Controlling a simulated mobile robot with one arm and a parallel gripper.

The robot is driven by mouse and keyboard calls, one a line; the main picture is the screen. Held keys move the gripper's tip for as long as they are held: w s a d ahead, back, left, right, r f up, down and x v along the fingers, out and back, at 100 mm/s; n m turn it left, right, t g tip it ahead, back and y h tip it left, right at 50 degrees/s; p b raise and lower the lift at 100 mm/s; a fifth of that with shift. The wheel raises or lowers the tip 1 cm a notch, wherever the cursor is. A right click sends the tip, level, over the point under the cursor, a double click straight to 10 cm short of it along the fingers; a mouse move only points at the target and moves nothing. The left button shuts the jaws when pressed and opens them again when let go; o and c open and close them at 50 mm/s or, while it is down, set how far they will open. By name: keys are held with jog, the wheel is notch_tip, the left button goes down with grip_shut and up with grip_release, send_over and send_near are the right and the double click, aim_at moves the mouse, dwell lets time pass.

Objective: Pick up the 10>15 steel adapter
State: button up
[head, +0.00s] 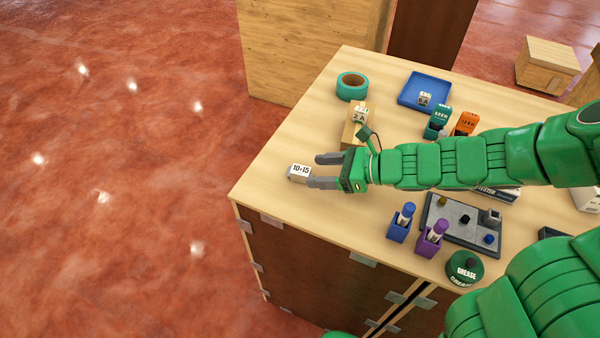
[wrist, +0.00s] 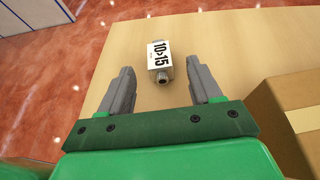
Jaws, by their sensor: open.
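The 10>15 steel adapter (head: 300,172) is a small metal fitting with a white label, lying on the light wooden table (head: 270,150) near its left corner. My gripper (head: 322,171) is open, its two grey fingers pointing at the adapter. In the wrist view the adapter (wrist: 160,62) lies just beyond the fingertips, between their lines and roughly midway. Whether the fingertips are level with the adapter is hard to tell.
A cardboard box (wrist: 292,120) stands right of the fingers; a block labelled 2A (head: 360,115) sits on it. A teal tape roll (head: 352,86) and blue tray (head: 425,90) are farther back. Blue (head: 402,222) and purple (head: 433,238) holders stand in front of my arm. The table edge is close left.

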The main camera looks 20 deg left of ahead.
aim_at(303, 170)
jog(key=shift+x, duration=2.9)
jog(key=shift+r, duration=0.2)
jog(key=shift+c, duration=0.3)
grip_shut()
